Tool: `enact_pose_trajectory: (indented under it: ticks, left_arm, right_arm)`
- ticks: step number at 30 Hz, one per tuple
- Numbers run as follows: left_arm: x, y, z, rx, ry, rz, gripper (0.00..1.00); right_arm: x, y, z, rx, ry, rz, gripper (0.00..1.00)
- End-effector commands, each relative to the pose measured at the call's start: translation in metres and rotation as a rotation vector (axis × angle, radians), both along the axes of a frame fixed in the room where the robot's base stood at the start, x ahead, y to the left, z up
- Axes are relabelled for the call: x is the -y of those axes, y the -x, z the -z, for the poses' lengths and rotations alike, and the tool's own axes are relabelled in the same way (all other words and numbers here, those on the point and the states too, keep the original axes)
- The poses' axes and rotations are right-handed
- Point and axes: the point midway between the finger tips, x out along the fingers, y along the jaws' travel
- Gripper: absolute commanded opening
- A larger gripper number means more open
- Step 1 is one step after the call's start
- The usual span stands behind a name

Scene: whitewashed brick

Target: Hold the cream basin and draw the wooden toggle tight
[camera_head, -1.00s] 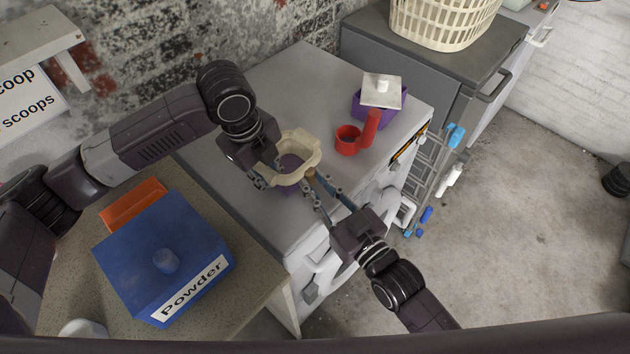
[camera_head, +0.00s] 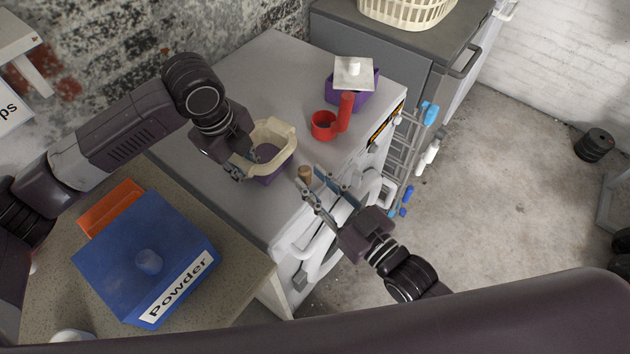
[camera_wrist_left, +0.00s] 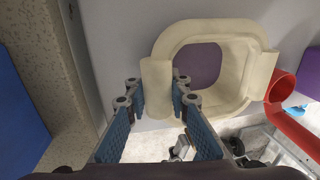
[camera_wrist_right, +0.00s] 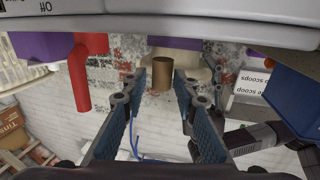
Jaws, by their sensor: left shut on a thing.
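The cream basin (camera_head: 284,133) sits on the grey machine top, with a purple inside showing through its opening. In the left wrist view the cream basin (camera_wrist_left: 245,40) has a side tab between my fingers. My left gripper (camera_head: 238,168) is shut on that tab. The wooden toggle (camera_head: 305,173) is a short brown cylinder, off the basin's front right side and apart from its rim. The wooden toggle (camera_wrist_right: 160,72) also shows in the right wrist view. I cannot make out any cord.
A red scoop (camera_head: 324,125) and a purple box (camera_head: 348,98) with a white lid stand behind the basin. A blue Powder box (camera_head: 150,255) and an orange box (camera_head: 110,207) stand on the left counter. A drying rack (camera_head: 405,150) stands right of the machine.

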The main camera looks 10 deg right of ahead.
Motion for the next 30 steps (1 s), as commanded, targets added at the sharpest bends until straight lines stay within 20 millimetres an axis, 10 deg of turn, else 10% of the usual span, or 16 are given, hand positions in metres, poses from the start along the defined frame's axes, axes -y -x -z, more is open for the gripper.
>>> enact_pose_trajectory:
  ticks: [30]
  left_arm:
    - [0.002,0.002,0.001,-0.004,0.002,0.005,0.0]
  right_arm:
    - [0.063,0.102,0.0,0.0,0.0,0.0,0.27]
